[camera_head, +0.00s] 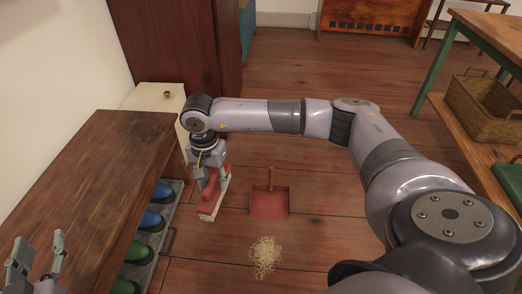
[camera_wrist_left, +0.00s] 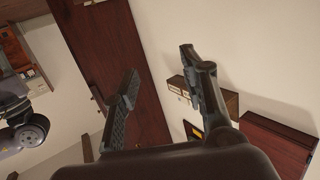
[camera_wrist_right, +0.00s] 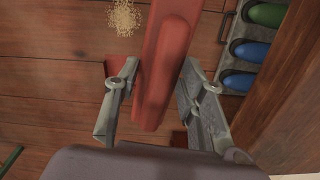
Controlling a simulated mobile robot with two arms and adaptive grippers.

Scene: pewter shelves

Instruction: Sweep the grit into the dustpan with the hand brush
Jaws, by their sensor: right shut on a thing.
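A pile of pale grit (camera_head: 265,255) lies on the wooden floor; it also shows at the top of the right wrist view (camera_wrist_right: 124,17). The red dustpan (camera_head: 268,206) with a wooden handle lies just beyond the grit. My right gripper (camera_head: 212,182) is shut on the red hand brush (camera_head: 211,202), left of the dustpan. The brush's pale bristles face down; I cannot tell whether they touch the floor. The brush body fills the middle of the right wrist view (camera_wrist_right: 168,65). My left gripper (camera_head: 35,262) is open and empty at the lower left.
A wooden bench (camera_head: 90,180) stands along the left, with a grey rack (camera_head: 168,213) of blue and green shoes under it. A cream cabinet (camera_head: 150,96) stands behind. A wicker basket (camera_head: 482,105) sits on a shelf at right. The floor around the grit is clear.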

